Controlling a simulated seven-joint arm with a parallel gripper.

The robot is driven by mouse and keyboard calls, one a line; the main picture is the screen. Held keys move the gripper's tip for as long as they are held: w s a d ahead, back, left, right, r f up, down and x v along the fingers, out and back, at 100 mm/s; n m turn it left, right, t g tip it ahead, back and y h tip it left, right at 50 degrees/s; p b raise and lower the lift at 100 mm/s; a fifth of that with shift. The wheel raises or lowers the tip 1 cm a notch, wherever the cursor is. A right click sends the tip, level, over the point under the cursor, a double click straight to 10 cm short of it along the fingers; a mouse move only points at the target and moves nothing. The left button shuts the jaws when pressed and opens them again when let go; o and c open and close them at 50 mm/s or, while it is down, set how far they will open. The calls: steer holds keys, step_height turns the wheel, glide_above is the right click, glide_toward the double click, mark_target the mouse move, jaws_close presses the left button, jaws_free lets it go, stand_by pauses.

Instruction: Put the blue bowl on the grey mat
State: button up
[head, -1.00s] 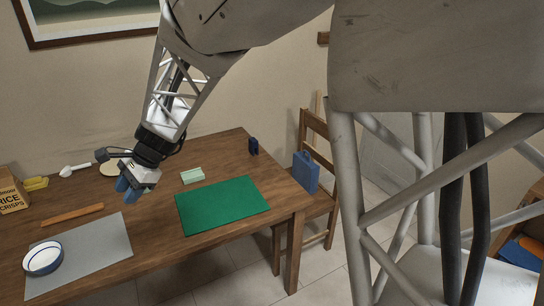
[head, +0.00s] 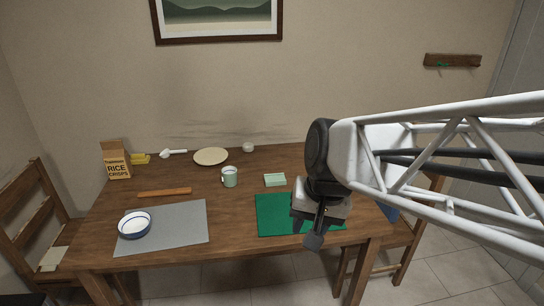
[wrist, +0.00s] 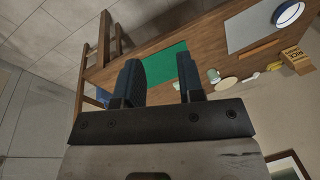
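The blue bowl (head: 134,225), white with blue bands, stands upright on the left part of the grey mat (head: 180,222). In the wrist view the bowl (wrist: 288,14) and grey mat (wrist: 245,32) show at the upper right. My gripper (head: 313,241) is over the green mat's right part in the head view, well to the right of the bowl. In the wrist view my gripper (wrist: 161,78) has its two fingers apart with nothing between them, so it is open and empty.
A green mat (head: 277,215) lies at the table's right. Behind are a mug (head: 230,177), a light green block (head: 275,180), a plate (head: 211,156), a cereal box (head: 117,160) and a wooden strip (head: 165,193). Chairs stand at both sides.

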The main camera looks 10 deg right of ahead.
steer(key=s+d+n+h, duration=0.2)
steer(key=s+d, duration=0.2)
steer(key=s, duration=0.2)
steer(key=shift+s+d+f+n+t, duration=0.15)
steer(key=shift+s+f+n+t, duration=0.15)
steer(key=shift+s+t, duration=0.1)
